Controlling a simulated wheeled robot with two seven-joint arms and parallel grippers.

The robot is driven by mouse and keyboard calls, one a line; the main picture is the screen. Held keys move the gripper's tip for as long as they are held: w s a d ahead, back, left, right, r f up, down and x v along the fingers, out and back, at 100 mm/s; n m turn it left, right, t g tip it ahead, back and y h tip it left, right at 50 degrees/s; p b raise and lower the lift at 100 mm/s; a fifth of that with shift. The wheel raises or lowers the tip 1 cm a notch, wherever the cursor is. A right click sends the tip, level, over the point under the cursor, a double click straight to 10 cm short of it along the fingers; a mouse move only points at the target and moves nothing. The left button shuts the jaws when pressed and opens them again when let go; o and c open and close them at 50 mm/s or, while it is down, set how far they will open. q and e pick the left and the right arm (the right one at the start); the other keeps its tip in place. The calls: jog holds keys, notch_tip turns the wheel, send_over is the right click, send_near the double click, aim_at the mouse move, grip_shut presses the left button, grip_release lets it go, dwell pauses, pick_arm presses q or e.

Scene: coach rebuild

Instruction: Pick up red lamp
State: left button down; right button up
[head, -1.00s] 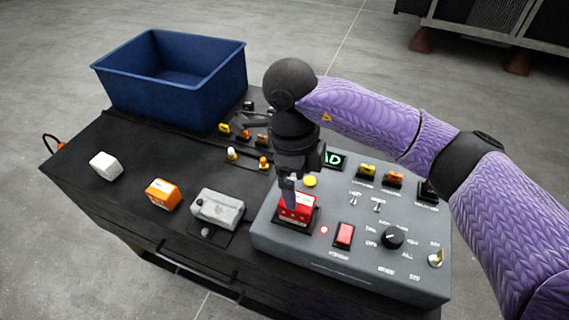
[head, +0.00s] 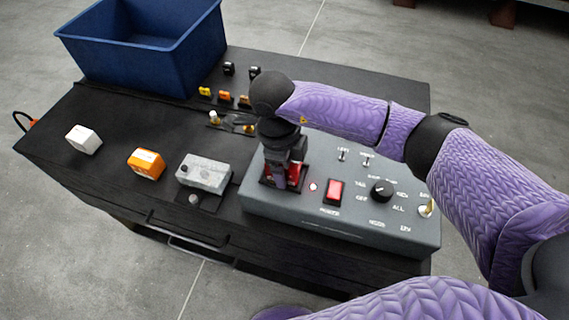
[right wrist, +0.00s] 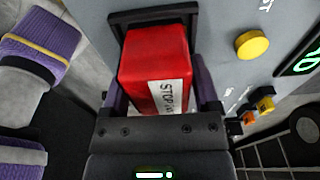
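The red lamp (head: 296,172) is a red block with a white "STOP" label, seated in a dark square frame on the grey control panel (head: 360,222). It shows clearly in the right wrist view (right wrist: 150,60). My right gripper (head: 284,184) points down over it and hides much of it in the head view. In the right wrist view its purple fingers (right wrist: 162,98) stand one on each side of the lamp, apart, with the lamp between them. I see no clear grip on it. My left gripper is not in view.
The panel also holds a red rocker switch (head: 335,191), a black knob (head: 382,190) and a yellow button (right wrist: 252,44). A grey block (head: 204,172), an orange block (head: 146,163) and a white block (head: 84,139) lie to the left. A blue bin (head: 140,50) stands behind.

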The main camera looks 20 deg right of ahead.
jog(key=c, duration=1)
jog(key=shift+o, duration=0.2)
notch_tip(320, 180, up, 10)
jog(key=shift+f+p, duration=0.15)
jog(key=shift+p, duration=0.6)
jog(key=shift+r, duration=0.2)
